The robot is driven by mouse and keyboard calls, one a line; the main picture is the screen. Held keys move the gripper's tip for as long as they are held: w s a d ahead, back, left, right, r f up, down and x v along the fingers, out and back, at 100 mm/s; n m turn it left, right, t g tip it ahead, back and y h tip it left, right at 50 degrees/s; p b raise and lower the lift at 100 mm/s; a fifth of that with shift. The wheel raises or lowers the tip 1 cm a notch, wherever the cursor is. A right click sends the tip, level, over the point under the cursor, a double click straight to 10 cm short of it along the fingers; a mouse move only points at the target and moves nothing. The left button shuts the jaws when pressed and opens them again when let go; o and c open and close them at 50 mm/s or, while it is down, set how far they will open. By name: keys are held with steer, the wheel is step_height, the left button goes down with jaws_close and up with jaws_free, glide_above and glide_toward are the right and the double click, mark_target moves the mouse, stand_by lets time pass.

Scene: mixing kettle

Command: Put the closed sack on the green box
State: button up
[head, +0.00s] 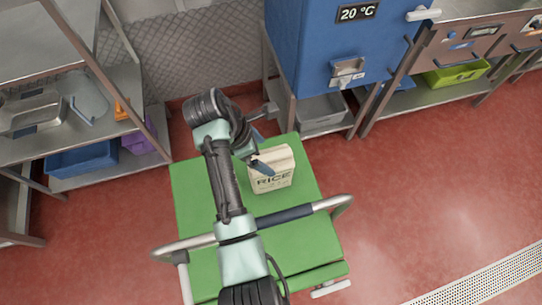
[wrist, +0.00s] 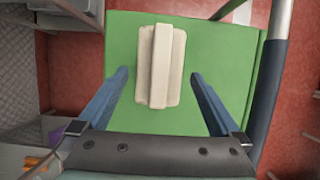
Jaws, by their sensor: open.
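A cream closed sack marked RICE (head: 272,170) stands upright on the flat green top of a box (head: 190,190) with a metal handle rail. In the wrist view the sack's folded top (wrist: 160,65) shows from above on the green surface (wrist: 215,45). My gripper (head: 261,152) is open at the sack. In the wrist view my gripper (wrist: 158,76) has one blue finger on each side of the sack, with a green gap showing at both sides. The fingers look apart from the sack. How low they reach beside it is hard to tell.
The handle rail (head: 330,203) crosses the near side of the green box. A blue cabinet reading 20 °C (head: 330,50) stands behind, right. A lime-green bin (head: 455,74) sits on a shelf at far right. Metal shelving (head: 80,130) stands left. Red floor is free at right.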

steer(key=v, duration=0.4)
steer(key=shift+w, duration=0.1)
steer(key=w+a+r+m+t+y, duration=0.15)
steer(key=w+r+m+t, duration=0.3)
steer(key=w+r, duration=0.45)
steer(key=w+d+r+m+t+y, duration=0.15)
steer(key=r+m+t, duration=0.3)
steer(key=r, duration=0.85)
steer(key=w+r+m+t+y, duration=0.1)
steer(key=w+r+m+t, duration=0.3)
steer(key=r, duration=0.8)
steer(key=s+d+r+m+t, duration=0.2)
steer(key=s+r+m+t, duration=0.2)
steer(key=s+r, duration=0.6)
steer(key=s+d+r+m+t, duration=0.2)
steer(key=s+r+m+t, duration=0.2)
steer(key=s+r+t, duration=0.5)
step_height(320, 180, up, 9)
steer(key=shift+s+d+f+m, duration=0.2)
steer(key=shift+s+m, duration=0.1)
steer(key=shift+s, duration=0.5)
steer(key=shift+c, duration=0.2)
